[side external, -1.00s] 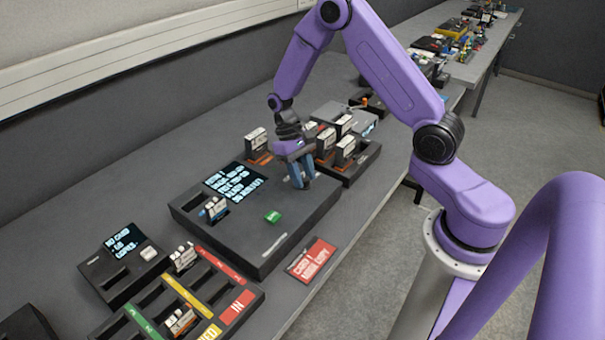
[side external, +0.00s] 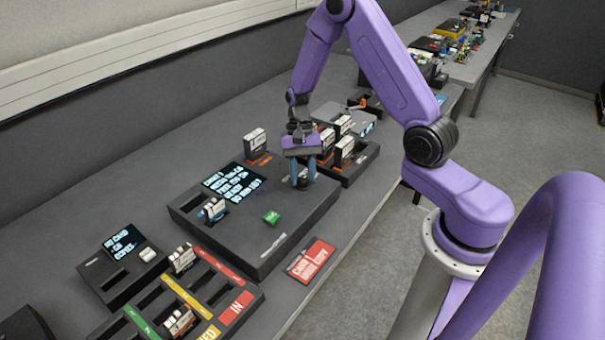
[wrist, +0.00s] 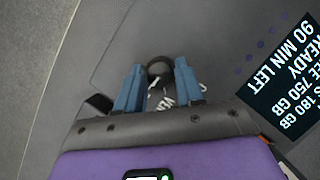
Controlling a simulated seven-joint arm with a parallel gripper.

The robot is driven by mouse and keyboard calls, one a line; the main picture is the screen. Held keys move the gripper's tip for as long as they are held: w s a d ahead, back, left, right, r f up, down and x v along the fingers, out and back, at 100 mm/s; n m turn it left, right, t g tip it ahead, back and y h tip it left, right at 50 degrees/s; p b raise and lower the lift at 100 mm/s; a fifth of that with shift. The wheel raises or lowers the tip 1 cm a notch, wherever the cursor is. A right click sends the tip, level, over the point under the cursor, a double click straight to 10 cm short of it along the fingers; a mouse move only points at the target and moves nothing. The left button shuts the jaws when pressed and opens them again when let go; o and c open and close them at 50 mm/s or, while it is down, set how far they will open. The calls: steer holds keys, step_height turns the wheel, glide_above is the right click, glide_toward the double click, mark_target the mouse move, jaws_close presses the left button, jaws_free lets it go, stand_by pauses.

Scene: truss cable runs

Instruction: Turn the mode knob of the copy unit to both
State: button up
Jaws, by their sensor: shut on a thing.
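The copy unit (side external: 238,240) is a wide dark box on the bench with a lit text screen (side external: 231,187), a green button (side external: 271,217) and a card standing in a slot (side external: 213,210). My gripper (side external: 302,180) points down at the unit's far right part, with its blue fingers shut on the mode knob. In the wrist view the round dark knob (wrist: 159,68) shows between the two fingers. White lettering lies beside it, partly hidden by the fingers, so I cannot read the setting. The screen (wrist: 285,80) also shows at the right there.
A rack with cards (side external: 345,165) stands close behind my gripper, and a single upright card (side external: 256,143) stands beside it. A small unit with a screen (side external: 122,262) and a tray with coloured strips (side external: 205,285) are at the front left. A red sign (side external: 312,260) lies at the bench edge.

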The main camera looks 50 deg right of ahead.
stand_by(0.4)
steer(key=o, duration=1)
steer(key=shift+w+r, duration=0.1)
steer(key=shift+r, duration=0.05)
steer(key=v, duration=1.7)
steer(key=shift+d+r, duration=0.1)
steer(key=r+n+h, duration=0.2)
steer(key=n, duration=0.3)
glide_above(294, 192)
steer(key=s+a+n+t, duration=0.1)
steer(key=s+a+n, duration=0.4)
steer(key=s, duration=0.2)
steer(key=s+a+n+t, duration=0.1)
steer(key=s+n+t, duration=0.1)
steer(key=s+n, duration=0.9)
steer(key=s+f, duration=0.1)
steer(key=s, duration=0.6)
steer(key=shift+a+n+h, duration=0.3)
steer(key=shift+a+h, duration=0.05)
steer(key=shift+h, duration=0.05)
